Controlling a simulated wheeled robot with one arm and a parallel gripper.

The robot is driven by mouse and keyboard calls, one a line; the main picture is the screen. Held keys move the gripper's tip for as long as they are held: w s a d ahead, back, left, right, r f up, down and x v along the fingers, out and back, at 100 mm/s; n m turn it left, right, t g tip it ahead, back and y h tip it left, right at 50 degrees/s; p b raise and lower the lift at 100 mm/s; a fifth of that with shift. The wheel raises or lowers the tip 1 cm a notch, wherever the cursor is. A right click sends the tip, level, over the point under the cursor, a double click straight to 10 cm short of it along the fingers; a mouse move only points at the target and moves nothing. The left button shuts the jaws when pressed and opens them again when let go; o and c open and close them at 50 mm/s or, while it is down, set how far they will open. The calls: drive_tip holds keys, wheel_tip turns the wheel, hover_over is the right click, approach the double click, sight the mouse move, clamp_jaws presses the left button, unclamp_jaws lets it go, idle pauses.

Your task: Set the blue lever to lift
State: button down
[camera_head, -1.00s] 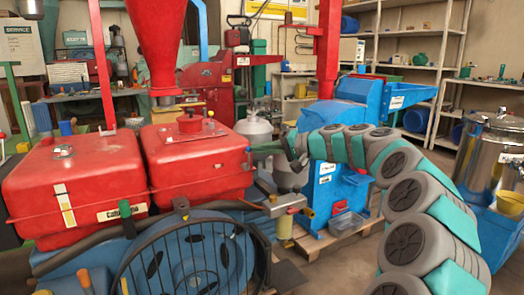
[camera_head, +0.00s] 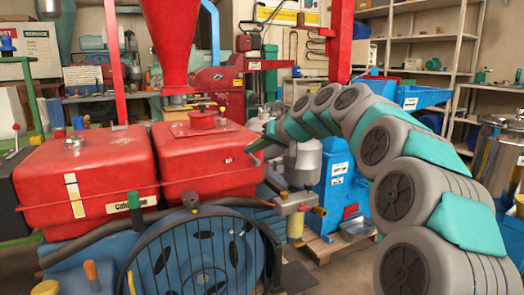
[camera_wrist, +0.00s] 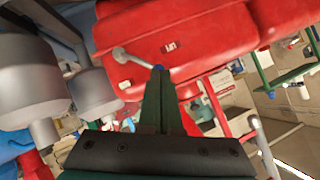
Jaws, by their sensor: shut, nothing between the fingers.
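My gripper (camera_head: 255,147) is at the right end of the red engine's tank (camera_head: 205,150); its narrow fingers are shut. In the wrist view the shut fingers (camera_wrist: 158,72) reach towards the red tank (camera_wrist: 210,45). A grey rod with a round end (camera_wrist: 120,54) runs to the fingertips. A small blue spot (camera_wrist: 159,67) shows right at the tips; it may be part of the blue lever, but I cannot tell, nor whether the fingers touch it. The lever's full shape and any lift marking are not readable.
A barred blue flywheel (camera_head: 195,255) is in front of the tanks. Grey cylindrical parts (camera_wrist: 40,90) lie left of the fingers in the wrist view. A blue machine (camera_head: 336,185) stands on a pallet behind my arm. Shelves (camera_head: 425,40) line the back right.

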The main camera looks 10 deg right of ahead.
sight(247, 154)
drive_tip(key=a+f+n+h, duration=0.1)
drive_tip(key=a+n+h+b, duration=0.1)
drive_tip(key=shift+s+a+f+t+h, duration=0.2)
drive_tip(key=shift+s+f+t+h, duration=0.1)
drive_tip(key=shift+s+f+h, duration=0.1)
drive_tip(key=shift+d+f, duration=0.1)
drive_tip(key=shift+w+d+f+b, duration=0.25)
drive_tip(key=shift+w+d+b, duration=0.1)
drive_tip(key=shift+d, duration=0.3)
drive_tip(key=shift+s, duration=0.1)
drive_tip(key=shift+r, duration=0.1)
